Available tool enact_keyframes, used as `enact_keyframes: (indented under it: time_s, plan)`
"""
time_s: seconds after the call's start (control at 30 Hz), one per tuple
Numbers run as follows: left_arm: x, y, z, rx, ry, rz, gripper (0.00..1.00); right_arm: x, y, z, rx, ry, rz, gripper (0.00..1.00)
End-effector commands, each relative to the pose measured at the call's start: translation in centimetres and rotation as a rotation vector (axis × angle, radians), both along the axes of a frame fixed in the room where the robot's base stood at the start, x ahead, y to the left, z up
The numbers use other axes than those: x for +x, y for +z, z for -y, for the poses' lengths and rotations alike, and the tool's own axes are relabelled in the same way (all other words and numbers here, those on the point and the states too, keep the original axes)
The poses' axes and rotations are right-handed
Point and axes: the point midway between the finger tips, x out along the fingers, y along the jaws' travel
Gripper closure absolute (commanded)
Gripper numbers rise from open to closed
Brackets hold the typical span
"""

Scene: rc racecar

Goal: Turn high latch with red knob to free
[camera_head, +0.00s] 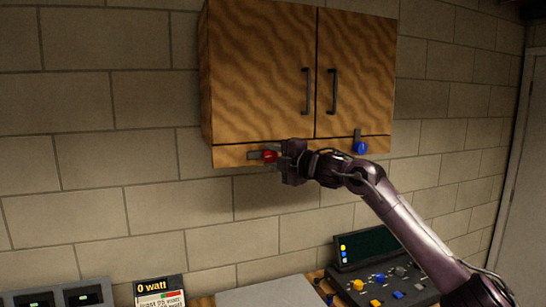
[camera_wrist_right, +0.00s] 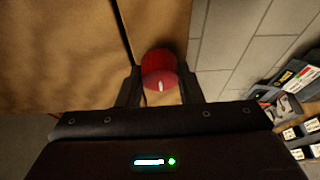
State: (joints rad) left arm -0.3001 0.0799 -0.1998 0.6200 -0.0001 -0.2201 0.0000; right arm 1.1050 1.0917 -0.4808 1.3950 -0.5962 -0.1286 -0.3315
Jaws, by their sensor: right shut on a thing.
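The red knob (camera_head: 269,156) is on the high latch (camera_head: 256,155) at the lower left edge of the wooden wall cabinet (camera_head: 260,70). The latch's grey bar looks roughly horizontal, pointing left. My right gripper (camera_head: 286,158) reaches the knob from the right and is shut on it. In the right wrist view the red knob (camera_wrist_right: 160,70) sits between the two dark fingers (camera_wrist_right: 160,88), with a white mark on its face. The fingers and hand hide part of the latch. My left gripper is not in view.
A second latch with a blue knob (camera_head: 360,148) is at the cabinet's lower right, its bar upright. Both cabinet doors are closed, with dark handles (camera_head: 307,92).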

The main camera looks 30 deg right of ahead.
Motion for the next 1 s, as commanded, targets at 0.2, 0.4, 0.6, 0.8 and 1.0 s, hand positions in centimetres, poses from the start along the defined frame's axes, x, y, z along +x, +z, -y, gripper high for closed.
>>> enact_keyframes:
  time_s: [0.2,0.4,0.6,0.8,1.0]
  plan:
    - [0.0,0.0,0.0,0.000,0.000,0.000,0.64,0.0,-0.2,-0.1,-0.003,0.001,-0.004,0.65]
    - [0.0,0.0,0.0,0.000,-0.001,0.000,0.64,0.0,-0.1,-0.1,-0.001,0.001,-0.002,0.45]
    - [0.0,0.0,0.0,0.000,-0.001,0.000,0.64,0.0,-0.1,0.0,0.000,0.001,-0.001,0.45]
    - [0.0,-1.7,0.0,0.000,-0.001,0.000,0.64,-1.6,-0.6,0.3,-0.003,-0.001,0.000,0.45]
    - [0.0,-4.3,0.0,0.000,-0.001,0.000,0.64,-5.0,-0.7,0.8,-0.004,-0.001,0.000,0.45]
